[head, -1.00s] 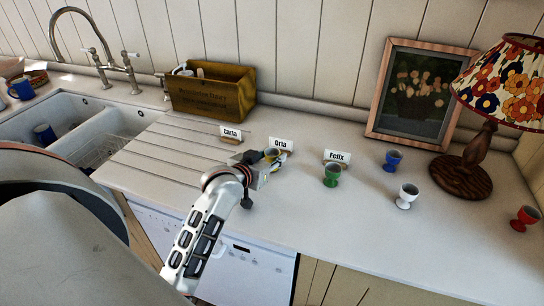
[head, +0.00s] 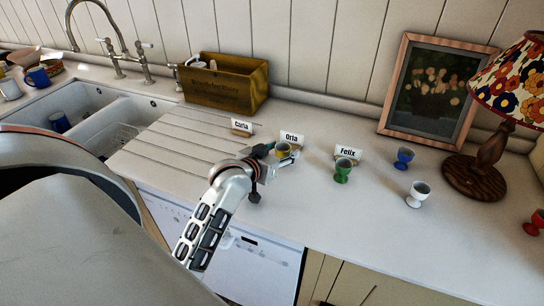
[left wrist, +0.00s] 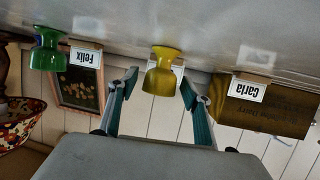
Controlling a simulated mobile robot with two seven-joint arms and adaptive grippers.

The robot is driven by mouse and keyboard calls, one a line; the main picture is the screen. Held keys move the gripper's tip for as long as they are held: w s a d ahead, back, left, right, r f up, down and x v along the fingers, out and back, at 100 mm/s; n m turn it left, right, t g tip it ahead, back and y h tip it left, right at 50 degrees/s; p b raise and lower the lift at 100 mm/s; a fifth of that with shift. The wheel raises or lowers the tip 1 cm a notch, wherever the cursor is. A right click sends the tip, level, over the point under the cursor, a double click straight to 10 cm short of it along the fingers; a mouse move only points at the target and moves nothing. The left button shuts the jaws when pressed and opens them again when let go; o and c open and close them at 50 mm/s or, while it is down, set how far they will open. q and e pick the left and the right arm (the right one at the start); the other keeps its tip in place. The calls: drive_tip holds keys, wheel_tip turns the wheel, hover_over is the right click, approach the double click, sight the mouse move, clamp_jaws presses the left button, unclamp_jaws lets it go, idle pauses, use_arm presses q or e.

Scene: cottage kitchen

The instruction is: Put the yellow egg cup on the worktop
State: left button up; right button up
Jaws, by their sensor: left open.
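The yellow egg cup (head: 283,150) stands upright on the worktop (head: 330,215), just in front of the card reading Orla (head: 292,138). My left gripper (head: 278,154) is open, its fingers at either side of the cup. The left wrist view is upside down; there the yellow egg cup (left wrist: 162,72) sits between the two spread fingertips of the left gripper (left wrist: 158,85), with gaps on both sides. The cup's base rests on the worktop surface (left wrist: 215,35). My right gripper is not in view.
A green egg cup (head: 343,170) stands by the Felix card (head: 348,151). Blue (head: 404,157), white (head: 418,194) and red (head: 535,223) egg cups stand further right, near a lamp (head: 488,165). The Carla card (head: 241,127) and a wooden box (head: 226,84) are left of the cup.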

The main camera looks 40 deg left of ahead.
use_arm(q)
drive_tip(key=v, duration=1.1)
drive_tip(key=shift+s, duration=0.1)
